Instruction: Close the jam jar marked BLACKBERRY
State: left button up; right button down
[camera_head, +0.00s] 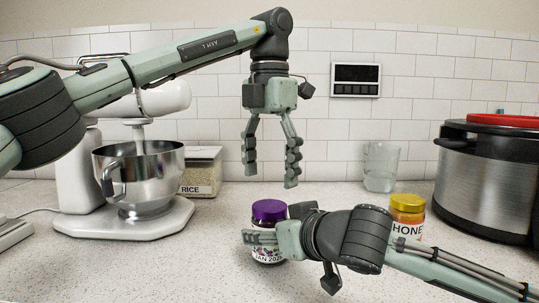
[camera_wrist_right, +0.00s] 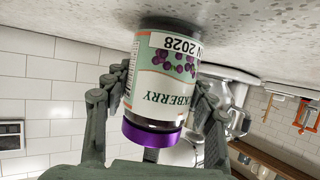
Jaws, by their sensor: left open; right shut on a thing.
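The blackberry jar (camera_head: 268,256) stands on the counter with a purple lid (camera_head: 270,210) on its top. In the right wrist view the jar (camera_wrist_right: 165,75) shows upside down, with part of its name, "KBERRY", berries and "2028" readable, and its lid (camera_wrist_right: 152,133) below. I cannot tell whether the lid is tight. My right gripper (camera_wrist_right: 160,92) is shut on the jar's body, a finger on each side; its forearm comes in from the right. My left gripper (camera_head: 271,176) is open and empty, pointing down just above the lid and apart from it.
A honey jar (camera_head: 407,217) with a yellow lid stands behind my right forearm. A glass (camera_head: 381,167), a rice container (camera_head: 202,172) and a large steel cooker (camera_head: 486,180) stand further back. A stand mixer with a bowl (camera_head: 140,175) is at the left. The front left counter is clear.

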aim_at(270, 205)
pick_arm(q)
jog(key=shift+f, duration=2.65)
jog(key=shift+c, duration=0.5)
jog(key=c, duration=1.1)
jog(key=o, duration=1.4)
jog(key=shift+c, duration=0.2)
notch_tip(270, 205, up, 12)
